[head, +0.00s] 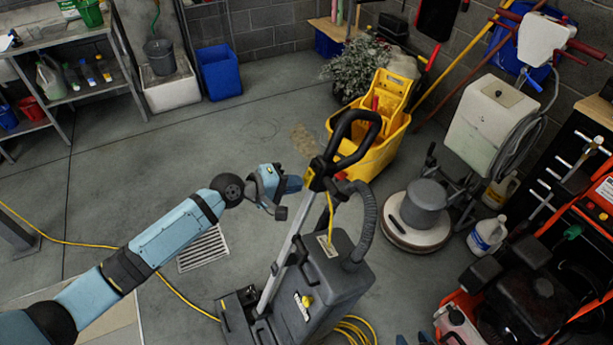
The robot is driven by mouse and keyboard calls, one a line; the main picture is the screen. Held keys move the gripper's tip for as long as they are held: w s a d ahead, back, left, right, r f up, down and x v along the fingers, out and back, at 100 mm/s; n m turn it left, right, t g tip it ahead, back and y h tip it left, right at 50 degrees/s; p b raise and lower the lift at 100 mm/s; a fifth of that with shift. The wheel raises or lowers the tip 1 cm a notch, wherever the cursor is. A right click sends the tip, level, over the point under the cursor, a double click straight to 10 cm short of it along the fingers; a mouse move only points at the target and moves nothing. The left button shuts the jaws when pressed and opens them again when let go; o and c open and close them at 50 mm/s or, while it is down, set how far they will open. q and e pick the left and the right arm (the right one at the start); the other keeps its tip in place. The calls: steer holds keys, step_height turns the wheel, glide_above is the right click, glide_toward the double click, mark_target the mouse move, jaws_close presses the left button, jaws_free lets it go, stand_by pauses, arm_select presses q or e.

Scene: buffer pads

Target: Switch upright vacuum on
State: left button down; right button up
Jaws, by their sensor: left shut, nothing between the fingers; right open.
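The upright vacuum (335,278) stands in the lower middle of the head view, with a dark grey body, a metal shaft, a ribbed hose and a black loop handle tilted up to the right. A small yellow part (307,300) shows on its body. A yellow-and-black part sits where the loop meets the shaft. I cannot tell which is the switch. My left gripper (287,191) is shut and empty, just left of the shaft below the loop; contact is unclear. Small tips of my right gripper (412,340) show open at the bottom edge, right of the vacuum.
A yellow mop bucket (378,140) stands behind the handle. A floor polisher (415,212) and white jugs (487,236) stand to the right, beside red machinery (520,300). A yellow cord lies on the floor.

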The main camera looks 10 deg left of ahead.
arm_select(q)
steer(key=shift+w+d+f, duration=0.15)
steer(key=shift+w+d, duration=0.1)
steer(key=shift+d, duration=0.15)
stand_by(0.7)
steer(key=p+v, duration=0.1)
steer(key=v, duration=0.5)
stand_by(0.5)
